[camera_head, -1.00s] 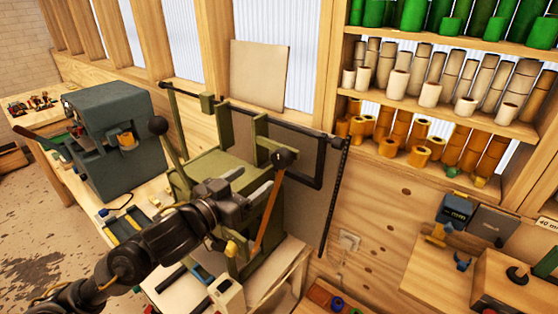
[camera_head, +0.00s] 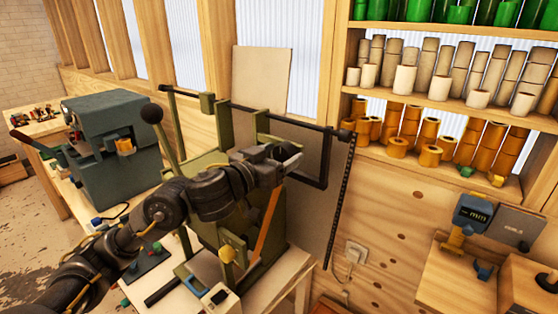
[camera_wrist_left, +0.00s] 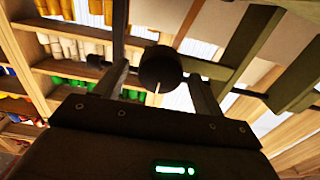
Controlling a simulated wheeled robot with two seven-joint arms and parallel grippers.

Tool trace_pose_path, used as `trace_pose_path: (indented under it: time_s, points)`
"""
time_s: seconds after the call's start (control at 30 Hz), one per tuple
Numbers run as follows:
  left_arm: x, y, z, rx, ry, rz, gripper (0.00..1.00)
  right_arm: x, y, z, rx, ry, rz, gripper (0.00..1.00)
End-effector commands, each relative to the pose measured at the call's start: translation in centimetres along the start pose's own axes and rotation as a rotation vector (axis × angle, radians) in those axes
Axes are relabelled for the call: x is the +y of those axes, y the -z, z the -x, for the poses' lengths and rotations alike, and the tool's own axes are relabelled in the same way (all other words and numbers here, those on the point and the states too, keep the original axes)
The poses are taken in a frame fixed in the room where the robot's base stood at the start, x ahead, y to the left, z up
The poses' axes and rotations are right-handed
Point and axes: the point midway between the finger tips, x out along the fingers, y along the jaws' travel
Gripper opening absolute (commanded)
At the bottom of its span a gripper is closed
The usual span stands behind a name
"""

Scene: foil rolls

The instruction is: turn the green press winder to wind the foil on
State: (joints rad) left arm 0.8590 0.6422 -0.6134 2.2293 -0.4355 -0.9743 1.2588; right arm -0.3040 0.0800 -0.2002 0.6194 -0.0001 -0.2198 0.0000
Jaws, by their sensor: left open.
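The green press (camera_head: 212,232) stands on a wooden bench in the middle of the head view. It has a green lever with a black ball knob (camera_head: 151,113) on its left side. My left gripper (camera_head: 288,160) is at the press's upper right side, and its fingers are open. In the left wrist view, a black ball knob (camera_wrist_left: 160,68) sits between the spread fingers, with gaps on both sides. In the head view this knob is largely hidden by the gripper. An orange bar (camera_head: 267,222) slants down just below the gripper. My right gripper is out of view.
A blue-grey machine (camera_head: 115,150) stands left of the press. A dark bar frame (camera_head: 318,165) and a hanging chain (camera_head: 340,200) are just right of my gripper. Shelves with orange rolls (camera_head: 430,155) and pale rolls are at the right. A blue gauge (camera_head: 470,213) stands lower right.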

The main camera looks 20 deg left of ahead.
Motion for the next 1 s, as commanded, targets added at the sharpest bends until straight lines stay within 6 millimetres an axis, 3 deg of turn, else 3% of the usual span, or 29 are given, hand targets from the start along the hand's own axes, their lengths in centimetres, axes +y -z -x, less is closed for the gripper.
trace_pose_path:
  time_s: [0.3, 0.63, 1.0]
  points:
    - [0.02, 0.03, -0.21, 0.0, -0.001, 0.0, 0.68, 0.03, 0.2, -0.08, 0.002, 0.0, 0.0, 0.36]
    - [0.01, 0.02, -0.19, 0.0, 0.0, 0.0, 0.26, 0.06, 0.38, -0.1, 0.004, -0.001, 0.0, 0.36]
    - [0.02, 0.05, -0.17, 0.0, 0.0, -0.072, 0.26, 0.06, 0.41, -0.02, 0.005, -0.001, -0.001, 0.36]
